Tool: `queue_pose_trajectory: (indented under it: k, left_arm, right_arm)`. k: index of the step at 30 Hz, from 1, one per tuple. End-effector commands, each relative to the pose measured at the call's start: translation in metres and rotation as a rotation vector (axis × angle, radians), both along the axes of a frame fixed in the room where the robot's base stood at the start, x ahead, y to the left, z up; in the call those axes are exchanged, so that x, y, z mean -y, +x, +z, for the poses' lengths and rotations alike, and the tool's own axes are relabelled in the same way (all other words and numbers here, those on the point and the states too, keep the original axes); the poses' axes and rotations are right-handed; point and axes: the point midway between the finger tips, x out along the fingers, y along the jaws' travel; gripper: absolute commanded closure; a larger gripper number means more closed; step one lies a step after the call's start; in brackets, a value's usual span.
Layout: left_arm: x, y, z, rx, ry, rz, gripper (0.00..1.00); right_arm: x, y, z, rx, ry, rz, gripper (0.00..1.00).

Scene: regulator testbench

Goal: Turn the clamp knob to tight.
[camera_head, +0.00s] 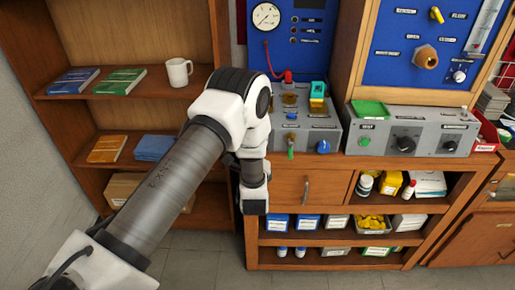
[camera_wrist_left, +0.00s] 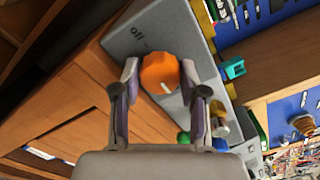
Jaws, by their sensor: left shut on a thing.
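An orange knob (camera_wrist_left: 158,73) with a short white mark sits on a grey panel (camera_wrist_left: 125,38) in the left wrist view. A label reading "off" is beside it. My left gripper (camera_wrist_left: 163,70) is shut on this knob, with one finger on each side. In the head view my left arm reaches down in front of the grey bench unit (camera_head: 334,134) and hides the orange knob. I cannot read a tight mark, and I cannot tell whether the orange knob is the clamp knob. My right gripper is not in view.
On the bench unit are a blue knob (camera_head: 323,146), a green knob (camera_head: 290,153) and a teal part (camera_head: 318,90). A second grey box (camera_head: 424,143) with a black dial stands to the right. Wooden drawers (camera_head: 307,188) are below; a shelf (camera_head: 105,90) stands left.

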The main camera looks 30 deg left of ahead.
Motion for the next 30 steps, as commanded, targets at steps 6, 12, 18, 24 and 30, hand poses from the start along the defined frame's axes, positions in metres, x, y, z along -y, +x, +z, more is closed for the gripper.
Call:
queue_pose_trajectory:
  k: [6, 12, 18, 24, 30]
  left_arm:
    - [0.0, 0.001, 0.002, 0.004, 0.001, 0.0, 0.47]
    - [0.0, 0.0, 0.001, 0.002, 0.0, 0.0, 0.47]
    - [0.009, -0.012, 0.0, 0.0, -0.001, -0.002, 0.47]
    - [0.035, -0.054, 0.0, -0.003, 0.003, -0.005, 0.47]
    - [0.058, -0.091, -0.001, -0.003, 0.002, -0.004, 0.47]
  right_arm:
    - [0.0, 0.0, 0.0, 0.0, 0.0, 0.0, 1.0]
    - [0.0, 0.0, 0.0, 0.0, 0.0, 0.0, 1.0]
    - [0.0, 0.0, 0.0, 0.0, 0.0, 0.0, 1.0]
    - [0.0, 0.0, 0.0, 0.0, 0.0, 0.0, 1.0]
    - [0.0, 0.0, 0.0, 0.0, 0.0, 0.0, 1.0]
